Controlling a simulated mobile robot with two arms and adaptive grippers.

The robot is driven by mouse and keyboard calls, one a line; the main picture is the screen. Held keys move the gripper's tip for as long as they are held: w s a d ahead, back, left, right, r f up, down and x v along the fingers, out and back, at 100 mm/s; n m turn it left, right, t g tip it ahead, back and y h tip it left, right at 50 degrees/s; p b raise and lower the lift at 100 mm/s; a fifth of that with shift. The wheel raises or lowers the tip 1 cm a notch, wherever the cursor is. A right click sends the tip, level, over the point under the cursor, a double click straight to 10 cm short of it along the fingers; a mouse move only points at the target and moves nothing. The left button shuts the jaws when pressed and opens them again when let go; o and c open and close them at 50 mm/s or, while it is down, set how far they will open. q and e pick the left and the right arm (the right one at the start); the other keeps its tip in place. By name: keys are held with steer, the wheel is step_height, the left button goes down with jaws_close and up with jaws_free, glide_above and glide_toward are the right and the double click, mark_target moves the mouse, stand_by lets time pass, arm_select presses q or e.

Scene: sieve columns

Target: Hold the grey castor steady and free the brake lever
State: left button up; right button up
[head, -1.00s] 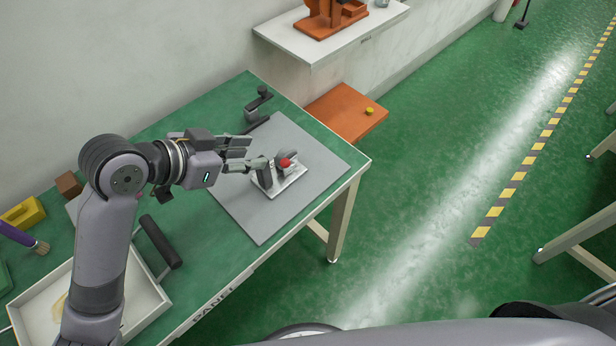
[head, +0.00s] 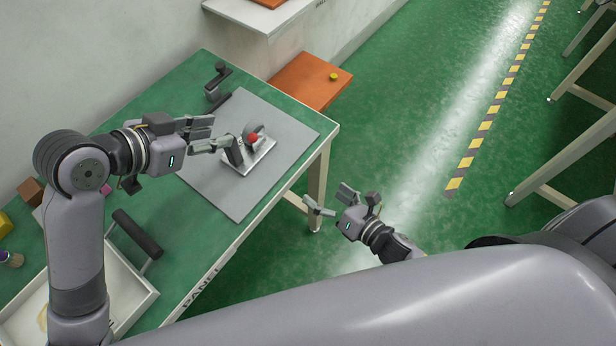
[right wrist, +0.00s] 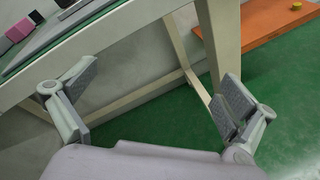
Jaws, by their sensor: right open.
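The grey castor (head: 262,143) lies with its pale mounting plate (head: 248,167) on the grey mat (head: 238,200). A red-tipped lever (head: 253,138) shows on it. My left gripper (head: 225,134) is at the castor's left side, its two fingers visibly apart. A dark upright piece beside the plate looks like its fingertip; whether it touches the castor I cannot tell. My right gripper (head: 325,192) is open and empty, off the table's right edge and low beside a table leg. In the right wrist view its spread fingers (right wrist: 160,75) have nothing between them.
The green table (head: 185,100) has a black-handled clamp (head: 218,82) at the back and a white tray (head: 130,290) at the front left. An orange shelf (head: 310,82) adjoins its far right. A table leg (head: 318,188) stands near my right gripper.

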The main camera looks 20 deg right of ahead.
steer(key=a+r+n+y, duration=0.45)
steer(key=r+n, duration=0.45)
steer(key=r, duration=0.3)
glide_toward(250, 151)
steer(key=shift+t, duration=0.4)
steer(key=w+a+r, duration=0.1)
steer(key=w+a, duration=0.1)
steer(key=w+a+r, duration=0.1)
steer(key=w+a, duration=0.1)
steer(key=w, duration=0.1)
steer(key=w+a+r, duration=0.2)
steer(key=shift+w+a+r, duration=0.1)
steer(key=shift+w+a, duration=0.15)
steer(key=shift+w, duration=0.1)
steer(key=shift+c, duration=0.5)
steer(key=c, duration=1.1)
